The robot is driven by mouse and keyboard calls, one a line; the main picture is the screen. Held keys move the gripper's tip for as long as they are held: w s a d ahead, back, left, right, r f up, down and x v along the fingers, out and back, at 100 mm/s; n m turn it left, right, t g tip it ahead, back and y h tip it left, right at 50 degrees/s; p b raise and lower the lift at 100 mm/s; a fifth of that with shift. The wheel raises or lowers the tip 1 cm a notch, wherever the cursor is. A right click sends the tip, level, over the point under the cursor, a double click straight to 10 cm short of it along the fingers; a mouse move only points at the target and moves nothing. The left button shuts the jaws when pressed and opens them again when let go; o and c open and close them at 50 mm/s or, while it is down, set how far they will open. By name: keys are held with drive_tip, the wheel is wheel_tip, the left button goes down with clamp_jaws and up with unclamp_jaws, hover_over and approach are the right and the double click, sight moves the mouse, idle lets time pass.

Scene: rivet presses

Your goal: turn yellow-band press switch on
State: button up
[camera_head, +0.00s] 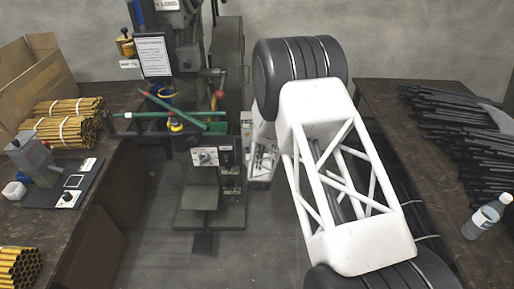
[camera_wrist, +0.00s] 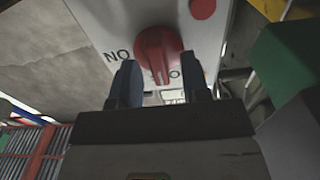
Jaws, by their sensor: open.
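In the wrist view a red rotary switch knob (camera_wrist: 158,52) sits on a light panel (camera_wrist: 110,20). Lettering reading "NO" is left of the knob; lettering to its right is partly hidden. My gripper (camera_wrist: 160,78) is open, with one dark fingertip on each side of the knob's lower end. I cannot tell whether the fingers touch it. In the head view the press (camera_head: 205,185) stands in the middle with a dial panel (camera_head: 205,157). My gripper (camera_head: 262,165) is at its right side, small and partly hidden by my arm. The knob is not clear there.
A red button (camera_wrist: 202,8) is beside the knob, with a yellow part (camera_wrist: 280,8) and a green block (camera_wrist: 285,55) to the right. Left bench holds brass tubes (camera_head: 62,130) and a small device (camera_head: 40,160). Right bench holds black rods (camera_head: 450,120) and a bottle (camera_head: 486,215).

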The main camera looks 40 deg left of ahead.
drive_tip(key=shift+w+a, duration=0.3)
drive_tip(key=shift+c, duration=0.3)
clamp_jaws()
drive_tip(key=shift+m, duration=0.4)
drive_tip(key=m, duration=1.1)
drive_tip(key=shift+w+d+f, duration=0.1)
drive_tip(key=shift+w+d, duration=0.05)
